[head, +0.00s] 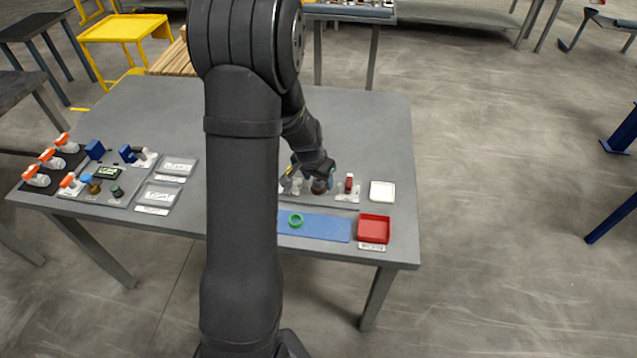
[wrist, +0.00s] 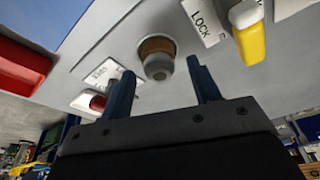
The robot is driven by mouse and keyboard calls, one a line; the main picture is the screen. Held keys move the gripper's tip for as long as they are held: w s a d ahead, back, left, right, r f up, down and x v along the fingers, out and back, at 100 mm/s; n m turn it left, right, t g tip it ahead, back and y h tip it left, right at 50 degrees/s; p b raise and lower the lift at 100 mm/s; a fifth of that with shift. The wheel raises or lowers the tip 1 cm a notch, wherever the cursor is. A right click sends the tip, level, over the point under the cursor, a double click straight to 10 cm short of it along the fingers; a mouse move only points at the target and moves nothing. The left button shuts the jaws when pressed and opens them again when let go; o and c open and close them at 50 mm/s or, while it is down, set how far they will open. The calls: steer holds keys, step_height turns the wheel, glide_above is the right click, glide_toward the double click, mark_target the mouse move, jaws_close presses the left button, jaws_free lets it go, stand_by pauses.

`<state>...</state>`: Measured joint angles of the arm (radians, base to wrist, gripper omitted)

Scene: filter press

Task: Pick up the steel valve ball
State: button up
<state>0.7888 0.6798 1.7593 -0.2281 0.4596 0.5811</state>
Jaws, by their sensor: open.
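A grey rounded piece with a brown band, which looks like the steel valve ball (wrist: 158,66) in a holder, shows in the wrist view, just beyond my fingertips. I cannot tell clearly where ball and holder divide. In the head view a small brownish piece (head: 319,187) sits under my gripper (head: 314,176), partly hidden by it. My gripper also shows in the wrist view (wrist: 161,70), its two blue fingers apart and nothing between them. The piece lies in line with the gap, slightly toward the left finger. I see no contact.
Beside it are a red-topped part (head: 349,183), a yellow part (wrist: 250,40) and a LOCK label (wrist: 204,22). My arm hides the table's middle.

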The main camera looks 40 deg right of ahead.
steer(key=c, duration=1)
steer(key=shift+r, duration=0.15)
steer(key=shift+c, duration=0.2)
